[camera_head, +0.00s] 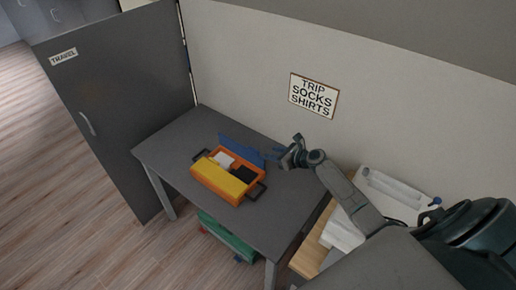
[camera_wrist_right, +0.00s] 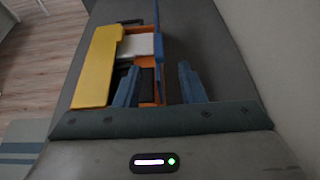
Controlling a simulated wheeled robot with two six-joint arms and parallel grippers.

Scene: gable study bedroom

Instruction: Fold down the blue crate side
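The orange crate (camera_head: 207,185) stands on the grey table. Its blue side (camera_head: 240,150) stands up along the back edge, toward the wall; in the right wrist view this blue side (camera_wrist_right: 158,45) shows as a narrow upright strip. A yellow side (camera_head: 222,177) is at the front. My right gripper (camera_head: 273,154) is just right of the blue side's right end. In the right wrist view its blue fingers (camera_wrist_right: 158,70) are spread apart, with the blue side's end seen between them. I cannot tell whether they touch it. My left gripper is out of view.
A white item (camera_head: 224,160) and a black item (camera_head: 243,174) lie inside the crate. Dark handles (camera_head: 257,192) stick out at its ends. A grey TRAVEL cabinet (camera_head: 110,100) stands at left, and the wall is close behind the table (camera_head: 165,150). A green bin (camera_head: 228,238) is underneath.

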